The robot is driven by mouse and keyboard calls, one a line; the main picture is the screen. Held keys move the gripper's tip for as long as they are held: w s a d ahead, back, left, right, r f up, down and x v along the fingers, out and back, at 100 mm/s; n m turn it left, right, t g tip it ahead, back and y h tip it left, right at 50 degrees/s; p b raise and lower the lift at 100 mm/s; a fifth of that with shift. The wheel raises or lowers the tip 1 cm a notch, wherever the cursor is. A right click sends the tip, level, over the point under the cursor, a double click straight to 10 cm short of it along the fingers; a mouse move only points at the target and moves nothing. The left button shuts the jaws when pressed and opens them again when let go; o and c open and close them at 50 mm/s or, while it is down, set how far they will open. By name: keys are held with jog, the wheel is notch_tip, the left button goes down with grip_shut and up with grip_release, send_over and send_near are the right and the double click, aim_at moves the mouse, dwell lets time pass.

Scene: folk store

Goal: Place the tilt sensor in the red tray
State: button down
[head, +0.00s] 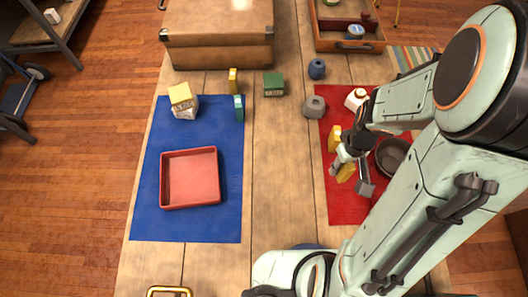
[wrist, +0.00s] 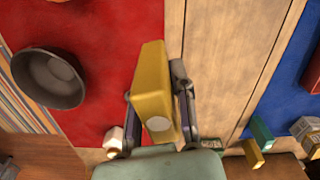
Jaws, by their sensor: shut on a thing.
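A yellow block with a pale round spot on one end, apparently the tilt sensor (wrist: 152,90), is between my gripper's fingers in the wrist view. In the head view its yellow parts (head: 334,138) show on both sides of the fingers, which hide its middle. My gripper (head: 350,163) is shut on it over the red mat (head: 345,207). The height above the mat is hard to tell. The red tray (head: 190,178) is empty on the blue mat (head: 180,226), well to the left of my gripper. Its edge shows at the right of the wrist view (wrist: 315,75).
A dark bowl (head: 384,170) stands just right of my gripper. A grey block (head: 314,107) and a white object (head: 357,98) are behind it. Small boxes, including a teal one (head: 239,108), stand behind the tray. Bare wood separates the mats.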

jog(key=s+a+r+n, duration=0.25)
jog(key=a+n, duration=0.55)
jog(key=a, duration=0.5)
jog(key=s+a+r+n, duration=0.1)
jog(key=s+a+n, duration=0.45)
jog(key=a, duration=0.75)
jog(key=n, duration=0.2)
send_over(190, 179)
jog(key=f, duration=0.9)
jog(key=shift+s+d+f, duration=0.25)
jog(key=shift+s+d, duration=0.05)
jog(key=shift+w+a+f, duration=0.15)
jog(key=shift+f, duration=0.1)
jog(key=shift+w+a+f, duration=0.1)
jog(key=shift+f, duration=1.6)
